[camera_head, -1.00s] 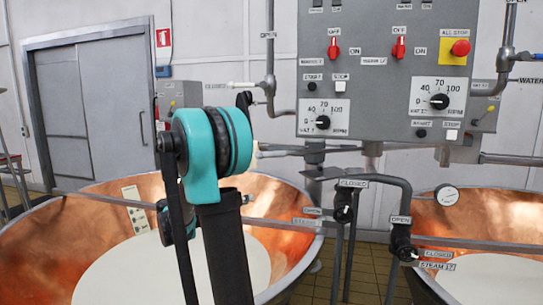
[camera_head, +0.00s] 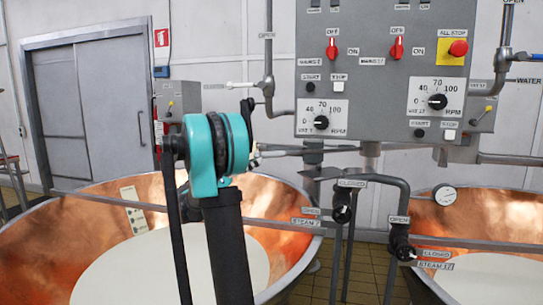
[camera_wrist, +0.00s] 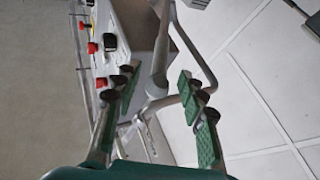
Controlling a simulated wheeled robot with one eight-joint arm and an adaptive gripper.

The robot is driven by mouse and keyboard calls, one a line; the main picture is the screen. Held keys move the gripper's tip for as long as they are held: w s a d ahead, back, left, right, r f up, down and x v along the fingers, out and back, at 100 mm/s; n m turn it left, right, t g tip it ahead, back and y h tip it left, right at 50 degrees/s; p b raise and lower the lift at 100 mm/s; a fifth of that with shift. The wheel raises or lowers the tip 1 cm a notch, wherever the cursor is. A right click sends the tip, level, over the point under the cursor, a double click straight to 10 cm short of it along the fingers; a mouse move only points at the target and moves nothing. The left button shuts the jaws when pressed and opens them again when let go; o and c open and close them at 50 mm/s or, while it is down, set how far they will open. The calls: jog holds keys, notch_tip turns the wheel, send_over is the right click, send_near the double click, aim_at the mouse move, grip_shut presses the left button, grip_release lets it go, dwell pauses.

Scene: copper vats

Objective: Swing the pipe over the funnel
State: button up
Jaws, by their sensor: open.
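In the wrist view, my gripper (camera_wrist: 160,92) is open, with green-padded fingers spread to either side. A grey metal pipe (camera_wrist: 161,50) runs down between the fingers in the picture, beside a thinner bent tube (camera_wrist: 202,68). I cannot tell how far the pipe lies from the pads, and no contact is clear. In the head view, a grey horizontal pipe (camera_head: 300,151) runs below the control panel, its left end close to my teal arm joint. I cannot make out the funnel for certain in either view.
The control panel (camera_head: 375,70) with red switches and dials hangs on the wall. Copper vats with pale liquid stand at left (camera_head: 285,215) and right (camera_head: 490,215). Steam valve pipes (camera_head: 385,180) stand between them. A grey door (camera_head: 90,110) is at back left.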

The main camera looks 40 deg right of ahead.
aim_at(272, 154)
jog(key=x, duration=0.7)
jog(key=shift+d+r, duration=0.1)
jog(key=shift+d, duration=0.1)
grip_shut()
